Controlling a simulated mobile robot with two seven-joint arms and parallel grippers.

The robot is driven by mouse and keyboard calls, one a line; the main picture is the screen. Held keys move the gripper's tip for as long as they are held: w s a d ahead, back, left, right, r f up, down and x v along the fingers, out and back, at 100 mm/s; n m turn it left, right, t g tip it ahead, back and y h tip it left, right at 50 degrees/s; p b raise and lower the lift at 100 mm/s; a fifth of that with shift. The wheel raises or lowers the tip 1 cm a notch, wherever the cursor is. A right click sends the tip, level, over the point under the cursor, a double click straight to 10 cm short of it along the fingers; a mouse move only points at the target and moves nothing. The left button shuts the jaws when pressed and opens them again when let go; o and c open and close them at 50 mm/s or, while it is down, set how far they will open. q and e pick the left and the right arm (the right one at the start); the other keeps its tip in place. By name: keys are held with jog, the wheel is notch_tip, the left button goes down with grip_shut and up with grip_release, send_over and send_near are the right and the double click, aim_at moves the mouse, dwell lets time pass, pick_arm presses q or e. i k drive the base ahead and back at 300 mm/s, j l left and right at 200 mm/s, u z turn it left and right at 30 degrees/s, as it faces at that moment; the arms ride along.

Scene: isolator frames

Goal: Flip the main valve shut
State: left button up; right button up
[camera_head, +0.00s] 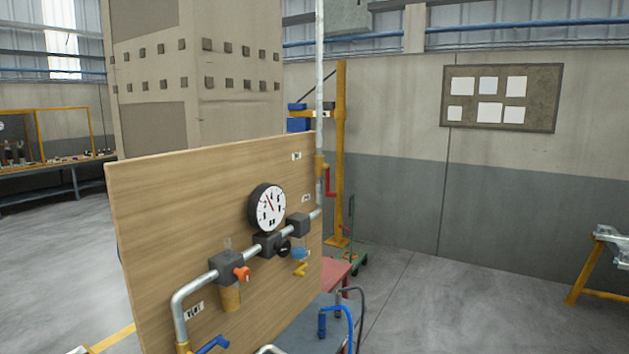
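A wooden panel (165,215) carries a grey pipe (190,290) with several fittings. No readable label marks one valve as the main one. A red lever (330,181) sits beside a brass-coloured valve body on the vertical pipe (319,80) at the panel's right edge; it appears to point down. A blue handle (212,345) is low on the panel, partly cut off by the frame edge. A small yellow handle (300,269) and an orange knob (241,273) are also on the panel. Neither of my grippers is recognisable in view.
A round gauge (267,207) is mounted above the pipe. A grey surface (305,330) with blue and dark hoses stands at the panel's lower right, near a red surface (335,271). A yellow stand (597,265) is at far right. The floor between is clear.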

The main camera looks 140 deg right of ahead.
aim_at(328, 166)
jog(key=z, duration=5.5)
jog(key=i+z, duration=0.2)
jog(key=i+l+u, duration=0.15)
jog(key=i, duration=1.2)
jog(key=i+u, duration=0.15)
jog(key=i, duration=0.7)
jog(key=i+u, duration=0.15)
jog(key=i, duration=0.65)
jog(key=i+u, duration=0.3)
jog(key=i, duration=0.2)
jog(key=i+u, duration=0.25)
jog(key=i, duration=0.2)
jog(key=i+l+u, duration=0.3)
jog(key=i, duration=0.15)
